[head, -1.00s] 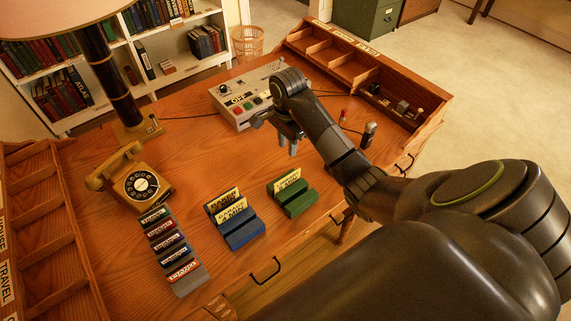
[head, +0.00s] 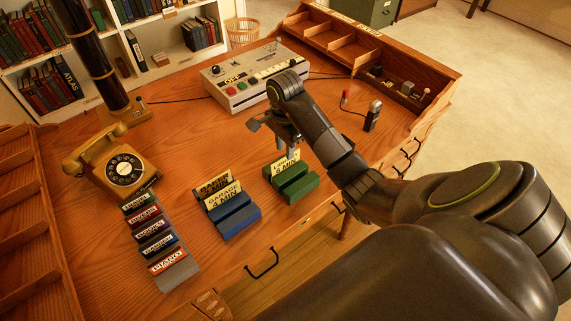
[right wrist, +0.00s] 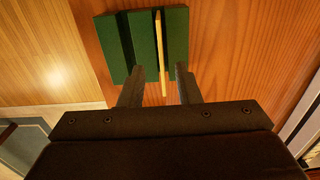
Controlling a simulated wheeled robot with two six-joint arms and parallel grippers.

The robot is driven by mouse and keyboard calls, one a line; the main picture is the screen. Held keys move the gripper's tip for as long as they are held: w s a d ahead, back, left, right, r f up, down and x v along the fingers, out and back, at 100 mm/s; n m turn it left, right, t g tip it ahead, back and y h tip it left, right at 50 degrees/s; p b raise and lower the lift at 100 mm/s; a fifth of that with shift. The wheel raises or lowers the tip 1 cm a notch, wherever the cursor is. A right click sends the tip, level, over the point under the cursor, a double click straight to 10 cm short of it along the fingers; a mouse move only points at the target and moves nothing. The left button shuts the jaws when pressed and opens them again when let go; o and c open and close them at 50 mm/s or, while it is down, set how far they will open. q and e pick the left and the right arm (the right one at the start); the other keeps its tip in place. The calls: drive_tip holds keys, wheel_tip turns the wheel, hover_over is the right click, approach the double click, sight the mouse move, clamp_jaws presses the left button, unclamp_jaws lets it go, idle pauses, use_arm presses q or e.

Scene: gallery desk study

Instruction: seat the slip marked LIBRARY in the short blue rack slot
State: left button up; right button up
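A cream slip (head: 284,165) stands upright in the back slot of the green rack (head: 297,188); its print is small and partly covered, and appears to read LIBRARY. My right gripper (head: 287,148) is open right above it. In the right wrist view, the slip (right wrist: 162,60) shows edge-on between the two separated fingertips (right wrist: 160,85), with a gap on each side. The blue rack (head: 240,222) stands left of the green one. My left gripper is not in view.
A grey rack (head: 178,273) with several labelled strips stands at the left, below a yellow telephone (head: 115,168). A control box (head: 250,80) sits behind my right gripper. A small upright dark device (head: 373,115) stands to the right. Bare desk lies between the racks.

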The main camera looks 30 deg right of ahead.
sight(286, 166)
drive_tip(key=shift+f+b, duration=0.4)
drive_tip(key=shift+f, duration=0.15)
drive_tip(key=shift+d+f+b, duration=0.15)
drive_tip(key=shift+f+b, duration=0.65)
drive_tip(key=shift+f, duration=0.15)
drive_tip(key=shift+w+f+p, duration=0.15)
drive_tip(key=shift+f+p, duration=0.25)
drive_tip(key=shift+f, duration=0.8)
drive_tip(key=shift+c, duration=0.3)
clamp_jaws()
